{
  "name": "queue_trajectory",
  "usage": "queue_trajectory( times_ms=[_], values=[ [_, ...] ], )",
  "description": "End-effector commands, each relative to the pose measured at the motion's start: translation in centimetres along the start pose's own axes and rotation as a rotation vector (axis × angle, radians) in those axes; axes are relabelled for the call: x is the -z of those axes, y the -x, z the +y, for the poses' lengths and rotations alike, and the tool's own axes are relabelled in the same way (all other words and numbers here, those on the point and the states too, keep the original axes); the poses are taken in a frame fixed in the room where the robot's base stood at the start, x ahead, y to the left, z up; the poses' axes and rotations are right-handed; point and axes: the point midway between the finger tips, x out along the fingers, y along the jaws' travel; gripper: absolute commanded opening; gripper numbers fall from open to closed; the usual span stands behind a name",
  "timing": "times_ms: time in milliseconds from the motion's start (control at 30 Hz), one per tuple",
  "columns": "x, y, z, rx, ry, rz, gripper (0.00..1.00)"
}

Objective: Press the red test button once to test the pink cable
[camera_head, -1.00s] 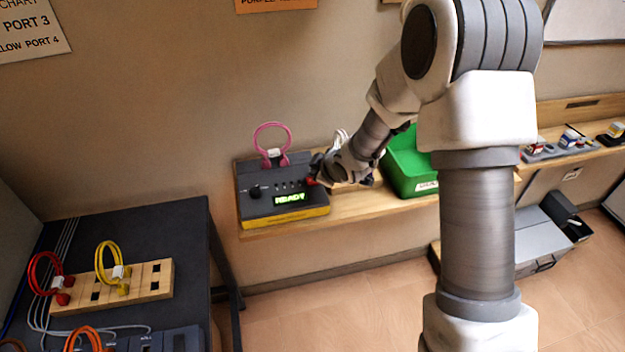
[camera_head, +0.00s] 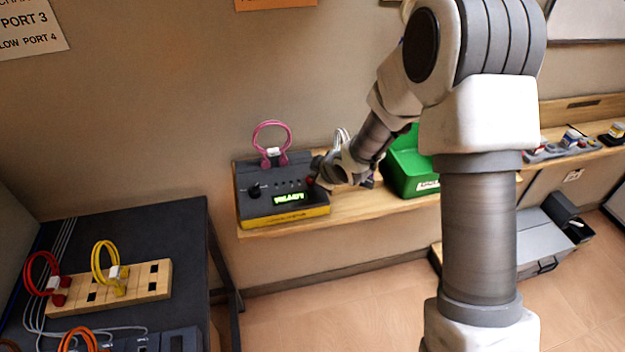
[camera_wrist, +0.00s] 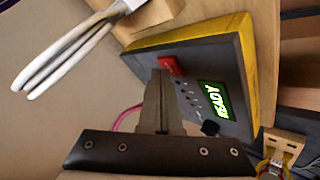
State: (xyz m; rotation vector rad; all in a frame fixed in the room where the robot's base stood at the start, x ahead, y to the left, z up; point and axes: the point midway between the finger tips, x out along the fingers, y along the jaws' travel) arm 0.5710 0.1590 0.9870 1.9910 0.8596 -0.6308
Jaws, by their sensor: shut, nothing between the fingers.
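The cable tester (camera_head: 283,200) is a dark box with a yellow front edge on the wooden wall shelf. Its green display (camera_wrist: 213,99) reads READY in the wrist view. The red test button (camera_wrist: 171,66) stands on the panel just beyond my fingertips in the wrist view; it also shows beside my gripper in the head view (camera_head: 310,181). The pink cable (camera_head: 271,136) stands in a loop at the back of the tester. My gripper (camera_wrist: 161,75) is shut and empty, close to the button; I cannot tell whether it touches it.
A green bin (camera_head: 409,168) stands on the shelf right of my gripper. A dark table (camera_head: 150,228) at left holds a wooden rack (camera_head: 150,281) with red and yellow cables.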

Motion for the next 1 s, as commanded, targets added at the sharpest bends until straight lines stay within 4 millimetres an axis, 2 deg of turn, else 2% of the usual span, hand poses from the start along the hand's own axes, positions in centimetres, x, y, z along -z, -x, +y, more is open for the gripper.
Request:
queue_trajectory(
  times_ms=[533, 1000],
  values=[
    [-0.34, -0.44, -0.33, 0.0, 0.0, 0.0, 0.0],
    [0.02, 0.08, 0.04, 0.0, 0.0, -0.001, 0.0]
  ],
)
